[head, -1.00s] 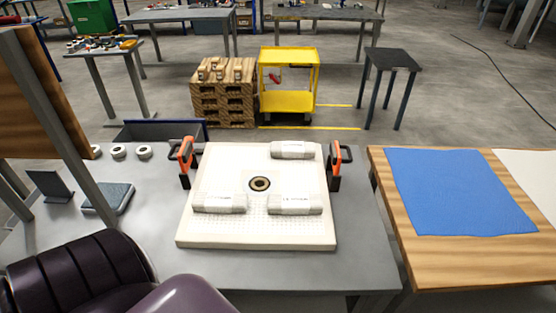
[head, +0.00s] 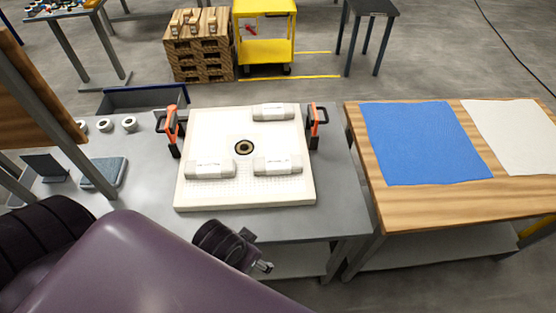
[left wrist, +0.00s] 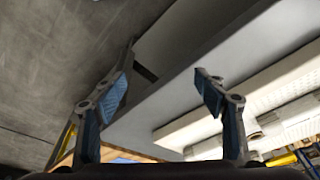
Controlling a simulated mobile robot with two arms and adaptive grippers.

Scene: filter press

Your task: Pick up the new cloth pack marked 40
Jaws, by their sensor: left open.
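Three white rolled cloth packs lie on the square white filter plate (head: 215,136): one at the far right (head: 275,112), one at the near left (head: 209,167) and one at the near right (head: 277,164). Their labels are too small to read, so I cannot tell which is marked 40. My left gripper (head: 262,262) is in front of the table's near edge, apart from the packs. In the left wrist view its fingers (left wrist: 163,85) are spread and empty, with the plate (left wrist: 185,128) beyond them to the right. My right gripper is not in view.
Orange-handled clamps (head: 172,130) (head: 314,125) stand at the plate's left and right sides. The grey table (head: 335,190) holds white rings (head: 104,125) and a grey-blue pad (head: 104,172) at the left. A wooden table (head: 420,205) with a blue cloth (head: 424,142) and a white cloth (head: 515,135) stands at the right.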

